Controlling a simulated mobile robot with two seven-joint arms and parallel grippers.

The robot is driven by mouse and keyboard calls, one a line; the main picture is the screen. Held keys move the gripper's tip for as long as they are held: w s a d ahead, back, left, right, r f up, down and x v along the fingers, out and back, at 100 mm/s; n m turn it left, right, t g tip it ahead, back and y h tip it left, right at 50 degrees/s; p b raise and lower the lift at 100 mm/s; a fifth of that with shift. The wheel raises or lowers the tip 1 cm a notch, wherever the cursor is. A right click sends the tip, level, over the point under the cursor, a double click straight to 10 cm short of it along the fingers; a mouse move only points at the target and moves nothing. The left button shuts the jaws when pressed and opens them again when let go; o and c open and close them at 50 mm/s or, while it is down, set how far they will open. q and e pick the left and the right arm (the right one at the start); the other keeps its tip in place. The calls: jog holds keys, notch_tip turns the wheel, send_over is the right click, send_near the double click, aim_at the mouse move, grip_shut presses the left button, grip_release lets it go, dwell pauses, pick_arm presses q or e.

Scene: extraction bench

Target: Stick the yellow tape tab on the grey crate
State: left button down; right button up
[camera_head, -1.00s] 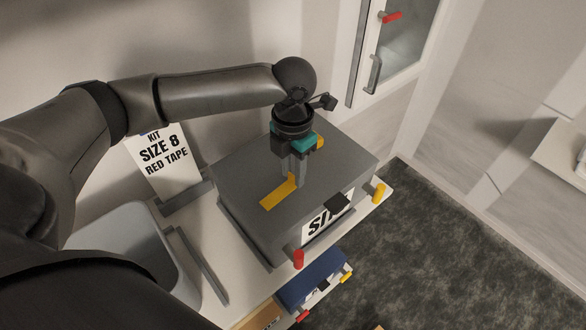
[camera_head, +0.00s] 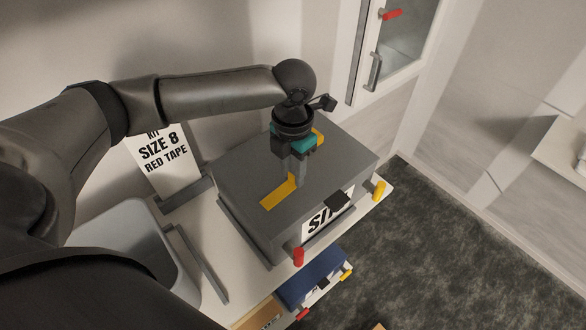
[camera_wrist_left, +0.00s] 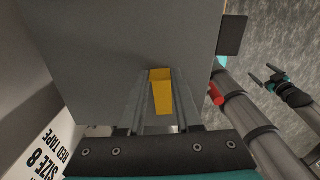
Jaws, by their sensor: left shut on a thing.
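The grey crate (camera_head: 240,178) stands on a white bench and has a partly hidden "SIZ…" label (camera_head: 318,220) on its front. The yellow tape tab (camera_head: 279,193) is at the top of the crate, and its near part looks flat against that surface. My left gripper (camera_head: 294,177) points down over the crate and is shut on the tab. In the left wrist view the tab (camera_wrist_left: 161,92) is between the two fingers, above the grey top. Contact under the fingers is hidden. My right gripper (camera_wrist_left: 265,78) shows only in the left wrist view, apart from the crate, with its fingertips parted.
A "KIT SIZE 8 RED TAPE" sign (camera_head: 163,153) stands left of the crate. A grey bin (camera_head: 128,230) is nearer. Red (camera_head: 298,257) and yellow (camera_head: 379,190) pegs stick out at the bench front. A blue box (camera_head: 313,278) is below. A glass-door cabinet (camera_head: 400,45) is behind.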

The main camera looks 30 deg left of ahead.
pick_arm(q)
jog(key=shift+s+f+p, duration=0.15)
jog(key=shift+f+p, duration=0.05)
jog(key=shift+p, duration=0.2)
dwell(1.4)
jog(key=c, duration=0.5)
grip_release()
jog(key=shift+r, duration=0.1)
jog(key=shift+r, duration=0.15)
jog(key=shift+w+r, duration=0.2)
jog(key=shift+r, duration=0.15)
notch_tip(320, 180, up, 14)
jog(key=shift+s+r+b, duration=0.1)
jog(key=shift+r+b, duration=0.05)
jog(key=shift+b, duration=0.2)
